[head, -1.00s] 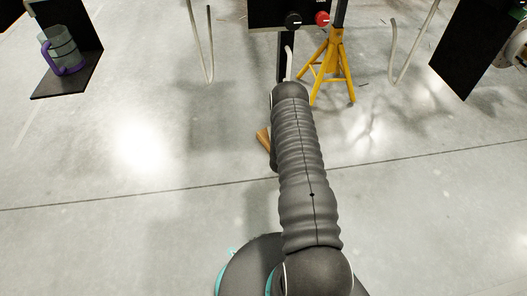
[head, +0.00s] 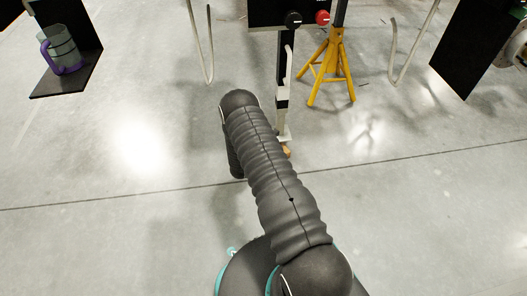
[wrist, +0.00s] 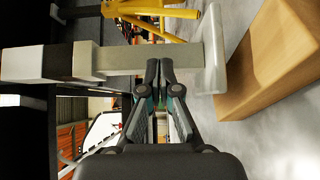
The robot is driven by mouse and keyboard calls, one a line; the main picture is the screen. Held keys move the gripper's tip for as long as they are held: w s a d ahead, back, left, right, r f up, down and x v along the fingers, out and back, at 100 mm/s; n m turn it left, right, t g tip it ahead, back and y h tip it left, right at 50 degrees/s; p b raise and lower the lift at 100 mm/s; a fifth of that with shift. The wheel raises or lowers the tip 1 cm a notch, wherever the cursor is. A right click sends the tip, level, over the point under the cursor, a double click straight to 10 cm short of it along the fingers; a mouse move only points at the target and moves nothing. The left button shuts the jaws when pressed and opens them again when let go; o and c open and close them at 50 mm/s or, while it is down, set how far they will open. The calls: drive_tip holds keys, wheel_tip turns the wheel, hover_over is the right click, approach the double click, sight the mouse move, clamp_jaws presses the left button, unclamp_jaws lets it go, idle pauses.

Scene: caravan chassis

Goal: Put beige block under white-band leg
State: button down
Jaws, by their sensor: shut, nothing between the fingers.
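The white-band leg (head: 283,93) hangs below the dark chassis in the head view, with a white band, a black section and a pale lower tube ending in a flat foot plate (head: 284,138). The beige block (head: 287,152) shows just below the foot plate, partly covered by my arm. In the wrist view the leg's pale tube (wrist: 130,58) runs sideways to the foot plate (wrist: 213,52), and the block (wrist: 272,62) lies beyond the plate, partly overlapped by it. I cannot tell whether they touch. My gripper (wrist: 160,68) is shut and empty beside the tube; the head view hides it.
A yellow jack stand (head: 330,68) stands behind and right of the leg. Bent pale rods hang at left (head: 208,45) and right (head: 410,45). A dark shelf (head: 68,78) at far left holds a purple-handled cup (head: 60,52). Floor to the left is clear.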

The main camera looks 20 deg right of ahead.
drive_tip(key=w+a, duration=0.2)
drive_tip(key=a, duration=0.3)
drive_tip(key=f, duration=0.3)
drive_tip(key=f+b, duration=0.1)
drive_tip(key=f, duration=0.3)
drive_tip(key=f+b, duration=0.1)
drive_tip(key=f, duration=0.2)
drive_tip(key=shift+s+a+f, duration=0.1)
drive_tip(key=shift+s+f, duration=0.05)
drive_tip(key=shift+s, duration=0.1)
drive_tip(key=shift+s+d, duration=0.1)
drive_tip(key=shift+d, duration=0.4)
drive_tip(key=shift+r, duration=0.2)
